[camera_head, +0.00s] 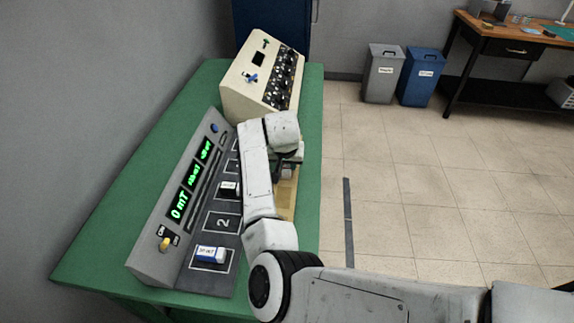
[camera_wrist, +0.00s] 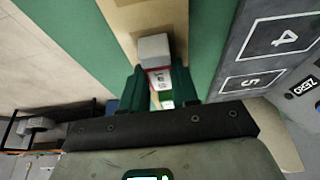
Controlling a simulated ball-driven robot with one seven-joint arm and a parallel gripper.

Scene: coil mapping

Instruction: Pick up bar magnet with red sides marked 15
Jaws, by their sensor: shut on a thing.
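The bar magnet (camera_wrist: 154,48) shows in the wrist view with a pale grey end, a strip of red side and a white label whose marking I cannot read surely. My gripper (camera_wrist: 159,75) is shut on it, with one dark green finger on each side. The magnet is over or on a tan wooden strip; I cannot tell whether it touches it. In the head view my gripper (camera_head: 287,165) is beside the grey console, over the tan strip (camera_head: 287,200), and my arm hides much of it.
A grey console (camera_head: 160,262) with green displays and numbered pads stands on the green table (camera_head: 95,262). A blue and white block (camera_head: 209,254) and a white and dark block (camera_head: 229,188) rest on pads. A cream instrument box (camera_head: 240,98) stands behind.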

